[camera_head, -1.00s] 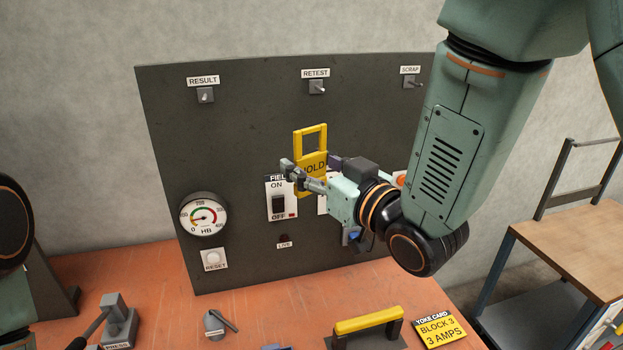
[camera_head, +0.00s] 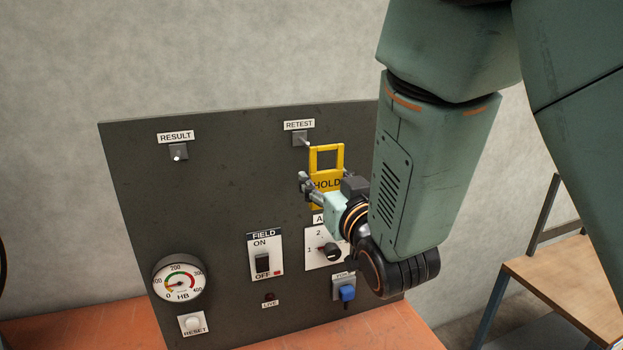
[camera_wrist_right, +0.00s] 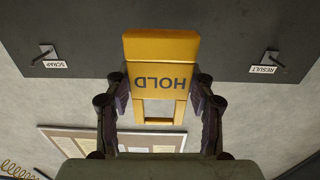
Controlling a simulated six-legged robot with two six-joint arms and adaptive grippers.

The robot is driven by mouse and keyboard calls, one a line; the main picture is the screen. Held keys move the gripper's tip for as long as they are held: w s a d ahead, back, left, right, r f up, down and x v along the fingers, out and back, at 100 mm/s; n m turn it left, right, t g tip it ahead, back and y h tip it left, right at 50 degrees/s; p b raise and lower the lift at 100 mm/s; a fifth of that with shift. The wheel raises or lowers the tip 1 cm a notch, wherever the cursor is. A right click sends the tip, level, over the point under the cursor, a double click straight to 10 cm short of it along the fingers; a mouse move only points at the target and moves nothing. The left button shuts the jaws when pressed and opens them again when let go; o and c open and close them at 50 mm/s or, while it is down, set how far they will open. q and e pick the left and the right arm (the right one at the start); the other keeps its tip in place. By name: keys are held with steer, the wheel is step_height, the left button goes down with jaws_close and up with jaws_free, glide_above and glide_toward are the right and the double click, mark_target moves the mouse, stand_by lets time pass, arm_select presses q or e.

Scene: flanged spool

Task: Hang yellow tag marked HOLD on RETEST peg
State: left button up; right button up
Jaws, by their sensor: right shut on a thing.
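The yellow tag (camera_head: 327,200) marked HOLD has an open rectangular loop at its top. It hangs upright in my right gripper (camera_head: 322,186), which is shut on its sides. In the head view the loop's top bar is just right of and slightly below the tip of the RETEST peg (camera_head: 302,140); depth between them is unclear. In the right wrist view the tag (camera_wrist_right: 160,47) appears upside down between the fingers (camera_wrist_right: 160,86), and the RETEST peg is not visible. My left gripper is out of view.
The dark panel (camera_head: 220,210) carries the RESULT peg (camera_head: 178,152), a gauge (camera_head: 180,281), a FIELD switch (camera_head: 263,260), a dial (camera_head: 328,251) and a blue plug (camera_head: 347,293). The SCRAP peg (camera_wrist_right: 47,52) shows in the wrist view. My right arm covers the panel's right side.

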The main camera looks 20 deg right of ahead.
mark_target(300, 160)
steer(key=shift+w+d+f, duration=0.3)
steer(key=shift+d, duration=0.15)
steer(key=shift+w+a+r, duration=0.2)
steer(key=shift+a, duration=0.55)
steer(key=shift+w, duration=0.15)
steer(key=shift+w+d+f, duration=0.15)
steer(key=shift+w+d, duration=0.1)
steer(key=shift+w, duration=0.2)
steer(key=shift+w+d+f, duration=0.1)
steer(key=shift+w+d, duration=0.15)
steer(key=shift+w, duration=0.45)
steer(key=shift+w+a+f, duration=0.1)
steer(key=shift+w, duration=1.6)
steer(key=shift+w+a+f, duration=0.1)
steer(key=shift+w, duration=1.6)
steer(key=shift+w+a+b, duration=0.2)
steer(key=shift+w+b, duration=0.15)
steer(key=shift+w+f, duration=0.1)
steer(key=shift+w+f+b, duration=0.3)
steer(key=shift+w+b, duration=0.1)
steer(key=shift+w, duration=0.1)
